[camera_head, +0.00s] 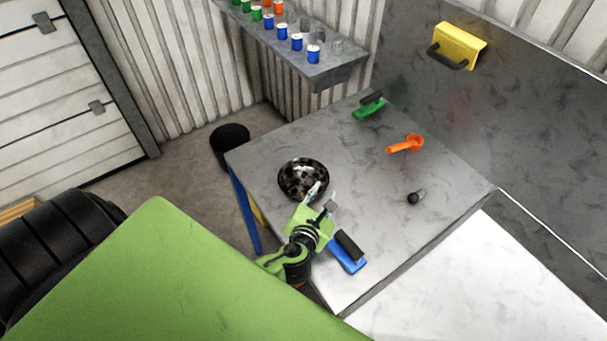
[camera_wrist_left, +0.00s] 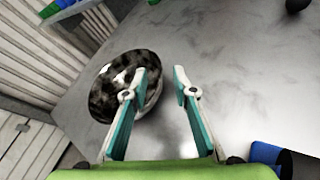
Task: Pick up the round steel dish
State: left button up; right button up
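The round steel dish (camera_head: 302,176) is a dark, mottled, shiny bowl on the grey table, near its left edge. It also shows in the left wrist view (camera_wrist_left: 112,86), left of centre. My left gripper (camera_head: 322,194) is just in front of the dish's near rim. In the left wrist view my left gripper's fingers (camera_wrist_left: 162,84) are apart with bare table between them. The left finger overlaps the dish's right rim in the picture; I cannot tell whether it touches. My right gripper is in neither view.
A blue-and-black tool (camera_head: 347,252) lies right of my left gripper. A small dark ball-like item (camera_head: 414,198), an orange tool (camera_head: 406,144) and a green tool (camera_head: 369,106) are farther off on the grey table (camera_head: 355,180). A shelf (camera_head: 335,72) holds several cans. A black bin (camera_head: 230,146) stands beyond the table.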

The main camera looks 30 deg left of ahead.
aim_at(327, 182)
pick_arm(q)
jog(key=x, duration=0.4)
jog(key=shift+w+a+f, duration=0.2)
jog(key=shift+a, duration=0.05)
grip_shut()
jog(key=shift+r, duration=0.1)
